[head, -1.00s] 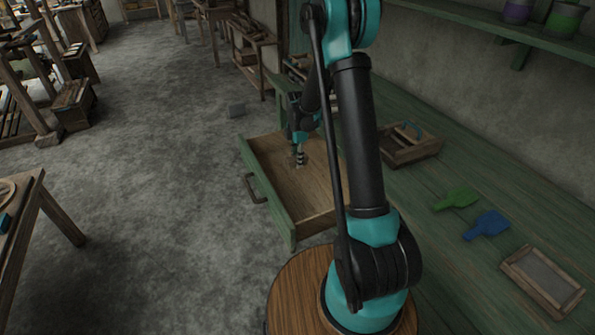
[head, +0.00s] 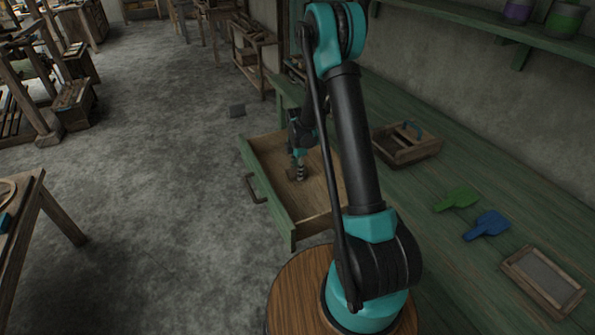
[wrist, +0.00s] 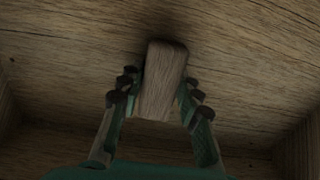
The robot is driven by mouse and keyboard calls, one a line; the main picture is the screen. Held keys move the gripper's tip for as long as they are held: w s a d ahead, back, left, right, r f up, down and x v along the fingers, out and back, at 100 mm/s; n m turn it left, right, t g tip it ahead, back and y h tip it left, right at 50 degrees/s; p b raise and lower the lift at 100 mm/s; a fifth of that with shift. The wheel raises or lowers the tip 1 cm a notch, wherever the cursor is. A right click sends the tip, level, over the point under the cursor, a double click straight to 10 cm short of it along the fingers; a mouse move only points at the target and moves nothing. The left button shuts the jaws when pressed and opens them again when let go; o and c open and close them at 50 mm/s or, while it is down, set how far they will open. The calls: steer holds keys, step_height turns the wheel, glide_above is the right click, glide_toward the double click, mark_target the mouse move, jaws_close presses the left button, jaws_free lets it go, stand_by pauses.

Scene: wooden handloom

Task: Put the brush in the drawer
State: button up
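The green-fronted drawer (head: 268,196) is pulled open from the green bench, with a bare wooden floor. My gripper (head: 298,175) points down inside it. In the wrist view my gripper (wrist: 160,92) has its fingers on both sides of a wooden block-shaped piece, which I take to be the brush (wrist: 163,82). The fingers look shut on it, with the drawer floor (wrist: 250,60) close behind. Any bristles are hidden. Whether the brush touches the floor is not clear.
On the bench stand a wooden caddy (head: 405,145), a green scoop-like piece (head: 456,199), a blue one (head: 487,225) and a wooden-framed panel (head: 543,280). The drawer walls surround my gripper. The floor to the left is open.

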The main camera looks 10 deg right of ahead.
steer(key=o, duration=0.3)
step_height(320, 180, up, 12)
steer(key=s+d+r+m+t, duration=0.1)
steer(key=s+d+r+m, duration=0.15)
steer(key=s+m, duration=0.35)
steer(key=s+d+r+m+t, duration=0.15)
steer(key=s+r+m, duration=0.25)
steer(key=s, duration=0.4)
steer(key=s+d+f+m+t, duration=0.1)
steer(key=s+d+f+m, duration=0.1)
steer(key=s+m, duration=0.9)
steer(key=s+d, duration=0.1)
steer(key=s, duration=0.4)
steer(key=shift+s+d+m+t, duration=0.15)
steer(key=shift+s+m+t, duration=0.1)
steer(key=shift+m+t, duration=0.1)
